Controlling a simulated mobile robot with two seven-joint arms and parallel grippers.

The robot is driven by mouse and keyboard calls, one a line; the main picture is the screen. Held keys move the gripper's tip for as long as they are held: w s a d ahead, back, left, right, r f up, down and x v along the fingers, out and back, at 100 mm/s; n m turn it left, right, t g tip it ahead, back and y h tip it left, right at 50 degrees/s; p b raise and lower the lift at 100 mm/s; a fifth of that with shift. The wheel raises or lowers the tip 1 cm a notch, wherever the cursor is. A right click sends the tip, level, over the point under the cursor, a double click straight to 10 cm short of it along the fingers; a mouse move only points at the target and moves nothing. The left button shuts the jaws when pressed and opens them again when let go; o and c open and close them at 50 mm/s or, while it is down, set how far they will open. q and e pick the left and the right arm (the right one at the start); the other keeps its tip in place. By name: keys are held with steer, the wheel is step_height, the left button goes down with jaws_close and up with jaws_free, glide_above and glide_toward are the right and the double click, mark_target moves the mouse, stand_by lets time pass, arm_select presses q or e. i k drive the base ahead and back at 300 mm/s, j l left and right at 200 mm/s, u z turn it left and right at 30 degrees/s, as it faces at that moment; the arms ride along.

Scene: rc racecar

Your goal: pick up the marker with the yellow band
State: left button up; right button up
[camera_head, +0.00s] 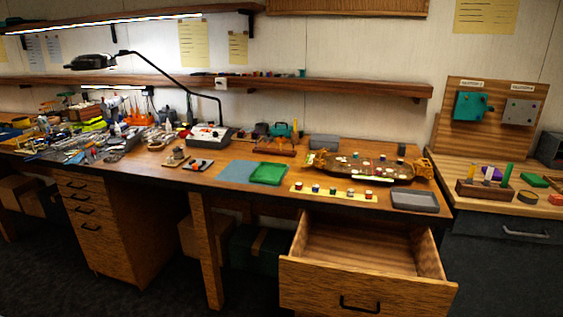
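A wooden block (485,190) stands on the right-hand counter with upright, marker-like pieces in it. One of them is green (507,174) and stands tallest. A pale piece stands left of the green one, in front of something purple (496,174). At this size I cannot make out a yellow band on any piece, so I cannot tell which is the marker. Neither of my grippers shows in the head view.
A wooden drawer (367,297) stands open and empty below the workbench. On the bench are a grey tray (415,200), a green tray (269,173) and a racecar-like body (367,168). The left end is cluttered. A lamp (92,61) arches above it.

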mark_target(470, 174)
steer(key=i+l+z, duration=0.35)
steer(key=l+z, duration=0.15)
steer(key=i+l+z, duration=0.5)
steer(key=k+j, duration=0.05)
steer(key=k, duration=0.05)
